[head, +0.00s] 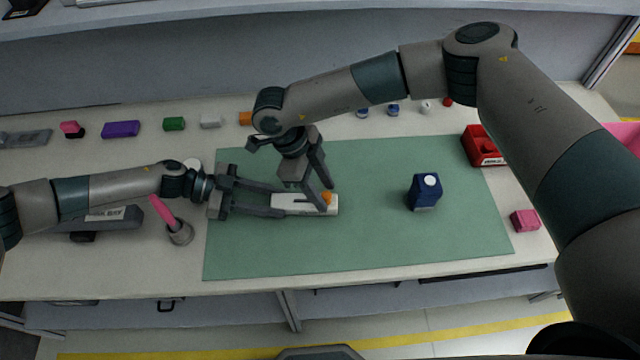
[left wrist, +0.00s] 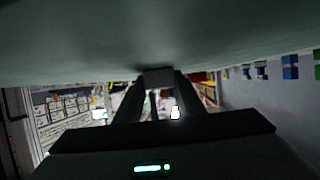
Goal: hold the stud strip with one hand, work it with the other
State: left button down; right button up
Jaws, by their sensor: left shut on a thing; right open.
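The stud strip (head: 290,204) is a white bar lying on or just above the green mat, with an orange piece (head: 327,198) at its right end. My left gripper (head: 279,201) reaches in from the left and is shut on the strip's left end. In the left wrist view, a pale block end (left wrist: 158,78) shows between the fingertips. My right gripper (head: 326,196) points down over the strip's right end, its open fingers around or close beside the orange piece. Whether they touch it cannot be told. The fingers hide part of the strip.
A red bin (head: 483,146) and pink block (head: 524,220) lie at the right. A cup with a pink stick (head: 180,233) stands left. Several small coloured blocks line the back.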

aim_at(323, 194)
grip_shut()
jog(key=shift+r, duration=0.2)
dwell(0.3)
jog(key=shift+r, duration=2.9)
pick_arm(q)
jog(key=c, duration=1.1)
grip_release()
